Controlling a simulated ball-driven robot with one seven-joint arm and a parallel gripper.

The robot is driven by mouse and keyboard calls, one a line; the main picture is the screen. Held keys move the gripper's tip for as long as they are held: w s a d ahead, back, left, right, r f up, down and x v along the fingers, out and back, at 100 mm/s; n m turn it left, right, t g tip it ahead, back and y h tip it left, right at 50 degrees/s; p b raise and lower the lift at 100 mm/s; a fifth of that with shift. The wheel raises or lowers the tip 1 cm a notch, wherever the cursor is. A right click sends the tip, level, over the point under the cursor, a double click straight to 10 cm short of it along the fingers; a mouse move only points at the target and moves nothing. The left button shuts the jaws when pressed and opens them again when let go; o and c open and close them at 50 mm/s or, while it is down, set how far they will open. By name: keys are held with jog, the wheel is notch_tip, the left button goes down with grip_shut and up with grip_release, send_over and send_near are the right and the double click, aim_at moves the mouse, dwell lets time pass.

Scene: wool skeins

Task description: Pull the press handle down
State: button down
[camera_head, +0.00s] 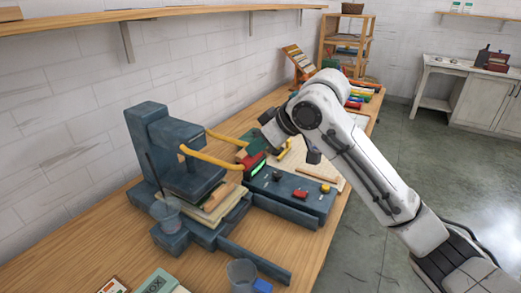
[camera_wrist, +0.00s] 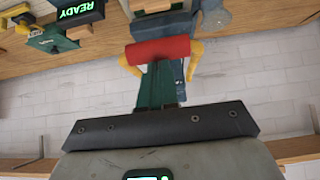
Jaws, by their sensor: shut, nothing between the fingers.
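The press (camera_head: 150,140) is a blue-grey machine on the bench at left in the head view. Its handle has two yellow arms (camera_head: 210,160) reaching out to the right, roughly level, joined by a red grip (camera_head: 254,161). The red grip also shows in the wrist view (camera_wrist: 160,48), right at the tips of my fingers, with the yellow arms at its sides. My gripper (camera_wrist: 158,72) has dark green fingers, shut with nothing between them. It is close to the grip; I cannot tell whether it touches. In the head view my wrist (camera_head: 276,128) partly hides the fingers.
Folded cloth-like layers (camera_head: 215,203) lie under the press head. A blue-grey box (camera_head: 290,190) with small knobs stands beside it. A lit READY display (camera_wrist: 76,9) shows in the wrist view. A cup (camera_head: 242,275) stands at the front, and a shelf (camera_head: 130,14) runs along the wall.

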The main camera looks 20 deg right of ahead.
notch_tip(320, 180, down, 6)
jog(key=t+y+b, duration=0.2)
jog(key=b, duration=0.3)
jog(key=shift+s+d+t, duration=0.15)
jog(key=shift+s+t, duration=0.1)
jog(key=shift+t, duration=0.15)
